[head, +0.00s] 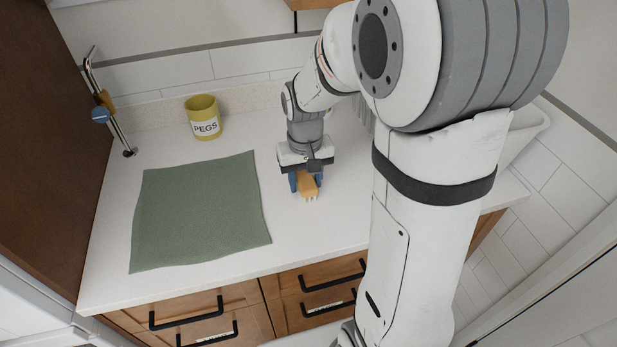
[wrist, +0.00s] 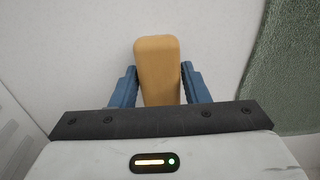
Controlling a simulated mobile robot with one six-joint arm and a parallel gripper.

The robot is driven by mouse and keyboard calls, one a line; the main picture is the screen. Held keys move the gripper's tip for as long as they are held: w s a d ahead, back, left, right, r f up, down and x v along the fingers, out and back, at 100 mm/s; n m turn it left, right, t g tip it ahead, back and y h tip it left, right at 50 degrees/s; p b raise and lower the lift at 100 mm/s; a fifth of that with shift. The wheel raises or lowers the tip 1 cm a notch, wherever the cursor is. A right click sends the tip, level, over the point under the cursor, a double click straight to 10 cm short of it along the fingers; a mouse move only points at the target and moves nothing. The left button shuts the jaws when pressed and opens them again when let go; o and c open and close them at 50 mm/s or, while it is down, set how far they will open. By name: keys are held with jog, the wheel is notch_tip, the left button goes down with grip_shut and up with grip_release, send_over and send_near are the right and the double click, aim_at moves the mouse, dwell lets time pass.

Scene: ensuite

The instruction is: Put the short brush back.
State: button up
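A short wooden brush (head: 308,185) with pale bristles is at my gripper (head: 305,184), over the white counter right of the green cloth. In the wrist view the tan wooden body (wrist: 159,68) lies between the blue fingers of my gripper (wrist: 160,85). The fingertips meet its two sides, so the gripper looks shut on it. The bristles show only in the head view, at the front end. I cannot tell whether the brush touches the counter.
A green cloth (head: 197,215) covers the counter's left part. A yellow PEGS pot (head: 204,118) stands behind it. A bent metal stand (head: 113,122) with blue and yellow pieces is at the left. A white container (head: 528,128) is partly hidden behind my arm.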

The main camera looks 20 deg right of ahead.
aim_at(305, 178)
jog(key=o, duration=0.3)
jog(key=shift+o, duration=0.2)
jog(key=shift+r, duration=0.1)
notch_tip(305, 178, up, 11)
jog(key=s+f+t, duration=0.2)
jog(key=s, duration=1.1)
jog(key=shift+s+d+t+p, duration=0.3)
jog(key=shift+s+d+p, duration=0.05)
jog(key=shift+d+p, duration=0.1)
jog(key=shift+r, duration=0.1)
